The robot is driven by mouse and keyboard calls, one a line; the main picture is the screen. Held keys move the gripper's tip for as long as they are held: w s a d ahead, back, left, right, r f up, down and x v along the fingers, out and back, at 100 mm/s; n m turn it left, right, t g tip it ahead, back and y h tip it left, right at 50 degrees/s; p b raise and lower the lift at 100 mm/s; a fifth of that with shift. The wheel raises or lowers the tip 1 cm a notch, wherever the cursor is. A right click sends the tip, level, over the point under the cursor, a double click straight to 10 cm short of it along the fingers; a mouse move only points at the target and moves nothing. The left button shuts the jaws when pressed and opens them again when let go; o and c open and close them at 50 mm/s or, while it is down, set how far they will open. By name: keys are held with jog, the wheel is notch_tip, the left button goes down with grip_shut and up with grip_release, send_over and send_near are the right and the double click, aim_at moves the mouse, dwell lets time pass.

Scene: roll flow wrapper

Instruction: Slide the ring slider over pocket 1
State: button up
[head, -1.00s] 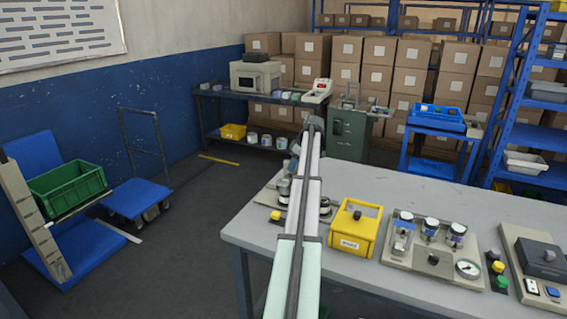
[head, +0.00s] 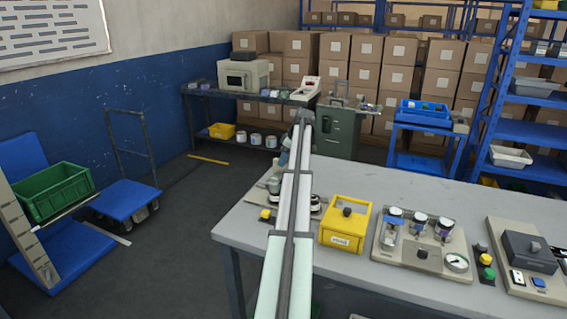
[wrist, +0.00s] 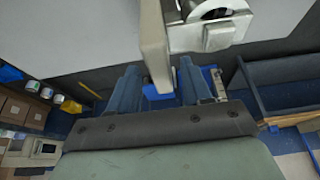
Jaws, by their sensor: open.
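My gripper (wrist: 158,68) is open in the wrist view, its two blue fingers apart. A pale upright bar (wrist: 153,40) shows between the fingertips; I cannot tell whether they touch it. Beyond it is a white block (wrist: 205,37) with a dark, rounded opening, cut off by the top edge. In the head view my arm covers part of a beige fixture (head: 252,207) with metal parts at the table's left end. My gripper there is mostly hidden behind the arm. I cannot tell which part is the ring slider or pocket 1.
A yellow box (head: 339,236) stands right of the arm on the grey table (head: 375,184). Farther right are a beige board (head: 388,262) with three jars and a gauge, and a control box (head: 530,248). A blue trolley (head: 125,200) stands on the floor at left.

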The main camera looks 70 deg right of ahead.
jog(key=v, duration=1.1)
jog(key=shift+s+r, duration=0.2)
jog(key=shift+r, duration=0.05)
